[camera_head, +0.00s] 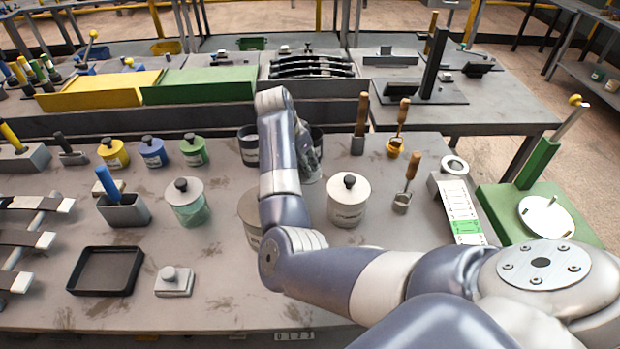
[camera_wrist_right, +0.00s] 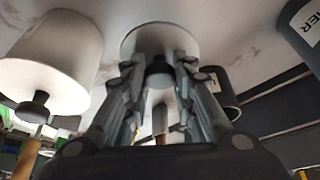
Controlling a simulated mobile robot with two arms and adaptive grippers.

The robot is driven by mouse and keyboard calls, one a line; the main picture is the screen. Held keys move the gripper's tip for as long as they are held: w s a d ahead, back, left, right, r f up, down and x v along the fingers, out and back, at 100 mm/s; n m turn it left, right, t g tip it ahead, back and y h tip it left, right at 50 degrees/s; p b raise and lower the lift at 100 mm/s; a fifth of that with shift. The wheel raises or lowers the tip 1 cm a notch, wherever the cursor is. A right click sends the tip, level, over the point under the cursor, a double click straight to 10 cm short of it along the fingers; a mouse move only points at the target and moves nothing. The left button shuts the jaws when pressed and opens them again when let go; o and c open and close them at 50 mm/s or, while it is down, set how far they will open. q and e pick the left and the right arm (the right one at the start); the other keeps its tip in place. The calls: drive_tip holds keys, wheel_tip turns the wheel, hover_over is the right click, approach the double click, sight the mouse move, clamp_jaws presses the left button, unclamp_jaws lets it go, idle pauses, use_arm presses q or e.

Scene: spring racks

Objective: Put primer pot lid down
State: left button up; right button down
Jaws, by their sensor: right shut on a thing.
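My right gripper (camera_wrist_right: 158,68) is shut on the dark knob of a pale round lid (camera_wrist_right: 143,38) in the right wrist view. The lid is over the table surface; whether it touches the table cannot be told. In the head view my right gripper (camera_head: 310,158) is mostly behind my own arm, and the lid is hidden. A grey pot (camera_head: 250,208) stands partly hidden left of my forearm. A pot with a label ending in "IER" (camera_wrist_right: 308,28) is at the upper right of the wrist view. My left gripper is not in view.
A lidded white pot (camera_head: 348,205) stands close right of my gripper; it also shows in the wrist view (camera_wrist_right: 55,60). A dark pot (camera_head: 248,150) stands behind. A lidded green-banded pot (camera_head: 187,205), black tray (camera_head: 105,270) and brushes (camera_head: 405,190) stand around. Front middle table is clear.

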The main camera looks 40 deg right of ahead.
sight(304, 174)
drive_tip(key=shift+f, duration=0.95)
wheel_tip(304, 174, down, 3)
drive_tip(key=shift+s+d+f+p, duration=0.1)
drive_tip(key=shift+d+p, duration=0.05)
drive_tip(key=shift+p, duration=0.3)
drive_tip(key=shift+f, duration=0.3)
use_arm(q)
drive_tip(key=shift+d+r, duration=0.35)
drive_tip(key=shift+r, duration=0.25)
use_arm(e)
drive_tip(key=shift+f, duration=0.1)
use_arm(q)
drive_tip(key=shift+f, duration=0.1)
use_arm(e)
drive_tip(key=shift+f, duration=0.1)
drive_tip(key=c, duration=1.3)
unclamp_jaws()
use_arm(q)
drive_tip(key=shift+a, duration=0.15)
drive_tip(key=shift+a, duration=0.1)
